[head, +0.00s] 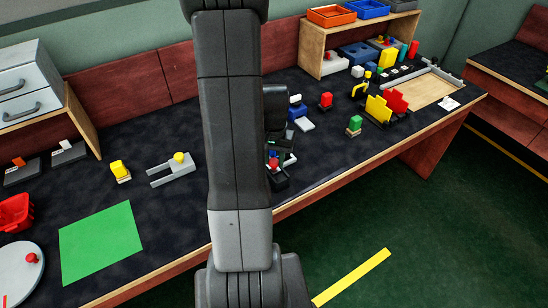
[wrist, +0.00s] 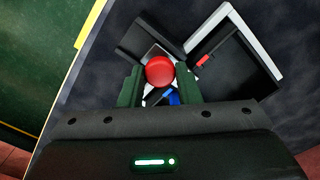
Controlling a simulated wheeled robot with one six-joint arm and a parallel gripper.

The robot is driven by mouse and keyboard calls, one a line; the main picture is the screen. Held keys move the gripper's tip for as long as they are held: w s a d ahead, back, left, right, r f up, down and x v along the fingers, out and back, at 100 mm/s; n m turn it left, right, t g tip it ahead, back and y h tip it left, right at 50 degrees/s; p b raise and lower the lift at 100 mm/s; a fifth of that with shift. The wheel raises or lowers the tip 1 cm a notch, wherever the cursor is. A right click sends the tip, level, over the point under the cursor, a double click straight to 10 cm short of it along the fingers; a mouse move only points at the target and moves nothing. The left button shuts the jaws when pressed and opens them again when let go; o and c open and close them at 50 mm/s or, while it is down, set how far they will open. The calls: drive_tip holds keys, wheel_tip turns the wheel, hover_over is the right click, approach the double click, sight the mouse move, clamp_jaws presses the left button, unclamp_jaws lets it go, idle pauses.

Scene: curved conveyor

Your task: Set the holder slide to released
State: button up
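A round red knob (wrist: 160,70) stands in the middle of the wrist view, on a small light-grey and black fixture (wrist: 155,51) that looks like the holder with its slide. My gripper (wrist: 160,78) has one dark green finger on each side of the knob, very close to it. Whether the fingers press on the knob is not clear. A blue part (wrist: 172,97) shows between the fingers. In the head view the red knob (head: 273,163) is low beside my arm, near the table's front edge. My arm hides much of that spot.
A black plate with a white edge and a red mark (wrist: 203,61) lies just right of the knob. A green mat (head: 100,240) lies left. Yellow floor tape (head: 352,276) is below.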

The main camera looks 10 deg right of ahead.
clamp_jaws()
drive_tip(key=shift+s+d+b, duration=0.2)
drive_tip(key=shift+s+d, duration=0.1)
drive_tip(key=shift+s, duration=0.5)
drive_tip(key=shift+s+d+b, duration=0.2)
drive_tip(key=shift+s+d, duration=0.05)
drive_tip(key=shift+s, duration=0.55)
drive_tip(key=shift+o, duration=1.2)
unclamp_jaws()
drive_tip(key=o, duration=0.3)
drive_tip(key=shift+s, duration=0.1)
drive_tip(key=shift+o, duration=0.2)
drive_tip(key=shift+r, duration=0.15)
drive_tip(key=shift+r, duration=0.3)
wheel_tip(320, 180, up, 13)
drive_tip(key=shift+p, duration=0.45)
